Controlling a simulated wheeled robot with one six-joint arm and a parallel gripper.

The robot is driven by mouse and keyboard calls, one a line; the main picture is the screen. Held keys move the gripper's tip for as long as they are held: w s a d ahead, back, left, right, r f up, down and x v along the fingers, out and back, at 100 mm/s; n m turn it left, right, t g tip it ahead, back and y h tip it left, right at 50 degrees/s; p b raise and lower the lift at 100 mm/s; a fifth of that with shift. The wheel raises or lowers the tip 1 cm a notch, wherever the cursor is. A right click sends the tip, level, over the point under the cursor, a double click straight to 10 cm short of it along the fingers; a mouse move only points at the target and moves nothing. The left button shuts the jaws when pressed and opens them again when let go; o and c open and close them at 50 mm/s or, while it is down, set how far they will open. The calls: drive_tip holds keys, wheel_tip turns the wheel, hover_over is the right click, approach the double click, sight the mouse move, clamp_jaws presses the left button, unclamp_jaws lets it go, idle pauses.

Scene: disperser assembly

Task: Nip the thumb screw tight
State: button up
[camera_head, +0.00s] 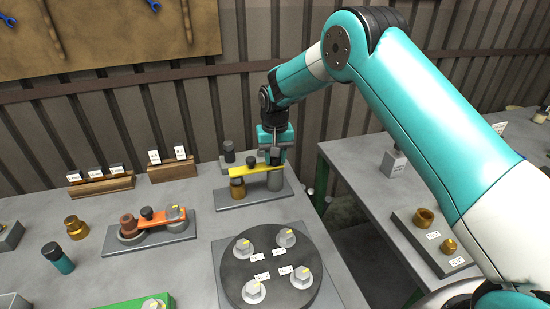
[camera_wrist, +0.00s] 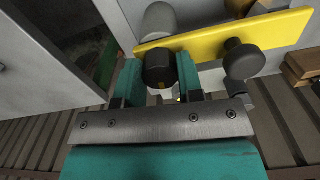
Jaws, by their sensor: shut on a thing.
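A yellow bar (camera_head: 243,172) lies across a brass post (camera_head: 237,189) and a grey cylinder (camera_head: 275,183) on a grey base plate (camera_head: 226,201). My gripper (camera_head: 274,157) points down over the bar's right end. In the wrist view, my gripper (camera_wrist: 159,76) has its teal fingers on either side of a dark knob (camera_wrist: 158,62), apparently the thumb screw, and is shut on it. A second black knob (camera_wrist: 243,60) stands free on the yellow bar (camera_wrist: 200,42), to the right. The screw's shank and seat are hidden.
An orange-bar fixture (camera_head: 157,220) stands to the left on the table. A round dark plate (camera_head: 268,272) with several hex bolts is in front. Wooden blocks (camera_head: 100,186) with labelled pieces stand behind. A side table (camera_head: 350,165) is at right, past a gap.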

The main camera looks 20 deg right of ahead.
drive_tip(key=m, duration=0.4)
drive_tip(key=shift+w+r+m, duration=0.1)
drive_tip(key=shift+w+m, duration=0.05)
drive_tip(key=shift+m, duration=0.25)
idle(0.4)
drive_tip(key=o, duration=0.9)
drive_tip(key=shift+d+b, duration=0.1)
drive_tip(key=shift+b, duration=0.2)
wheel_tip(320, 180, up, 17)
drive_tip(key=shift+r+b, duration=0.15)
drive_tip(key=shift+b, duration=1.05)
